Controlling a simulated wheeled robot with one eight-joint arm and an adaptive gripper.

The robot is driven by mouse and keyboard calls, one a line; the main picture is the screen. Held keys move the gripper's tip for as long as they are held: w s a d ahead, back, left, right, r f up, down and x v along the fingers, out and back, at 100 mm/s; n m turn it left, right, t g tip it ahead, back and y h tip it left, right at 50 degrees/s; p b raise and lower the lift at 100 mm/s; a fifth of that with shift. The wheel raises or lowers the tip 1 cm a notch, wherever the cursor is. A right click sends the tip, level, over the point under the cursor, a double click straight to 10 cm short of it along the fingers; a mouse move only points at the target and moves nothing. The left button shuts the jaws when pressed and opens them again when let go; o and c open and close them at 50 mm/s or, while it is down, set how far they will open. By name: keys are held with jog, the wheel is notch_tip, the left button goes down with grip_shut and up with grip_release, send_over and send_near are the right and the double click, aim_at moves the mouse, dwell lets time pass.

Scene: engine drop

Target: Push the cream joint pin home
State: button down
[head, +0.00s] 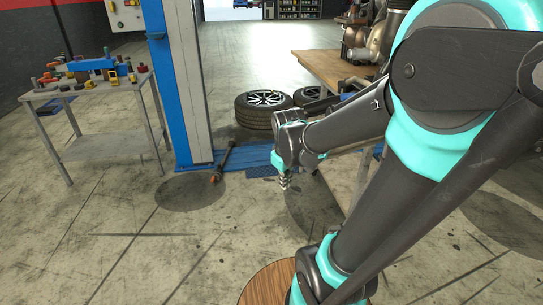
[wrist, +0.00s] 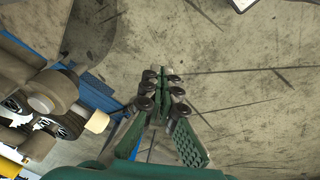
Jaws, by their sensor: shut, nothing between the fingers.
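A short cream cylinder (wrist: 97,121), which looks like the joint pin, sticks out at the left of the wrist view beside a larger tan cylinder (wrist: 60,90). I cannot tell how deep it sits. I cannot make it out in the head view. My gripper (wrist: 158,78) is shut and empty, with its fingertips together over bare floor, to the right of the pin and apart from it. In the head view my gripper (head: 284,184) points down beside the wooden table, in front of the blue lift base.
A wooden table (head: 318,62) with metal engine parts (head: 366,38) stands at the right, partly behind my arm. Tyres (head: 262,108) lie behind my gripper. A blue lift post (head: 163,75) and a tool-laden grey table (head: 95,95) stand left. The front-left floor is clear.

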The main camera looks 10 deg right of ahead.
jog(key=w+a+r+n+g+h, duration=0.1)
jog(key=w+a+r+n, duration=0.3)
jog(key=w+r+n, duration=0.25)
jog(key=w+a+r+n+g+h, duration=0.1)
jog(key=w+a+r+n+g, duration=0.1)
jog(key=w+a+r+n, duration=0.45)
jog(key=w+d+f, duration=0.1)
jog(key=d+f, duration=0.8)
jog(key=f, duration=0.1)
jog(key=shift+f+m, duration=0.35)
jog(key=shift+m, duration=0.05)
jog(key=shift+w, duration=0.1)
jog(key=shift+d, duration=1.4)
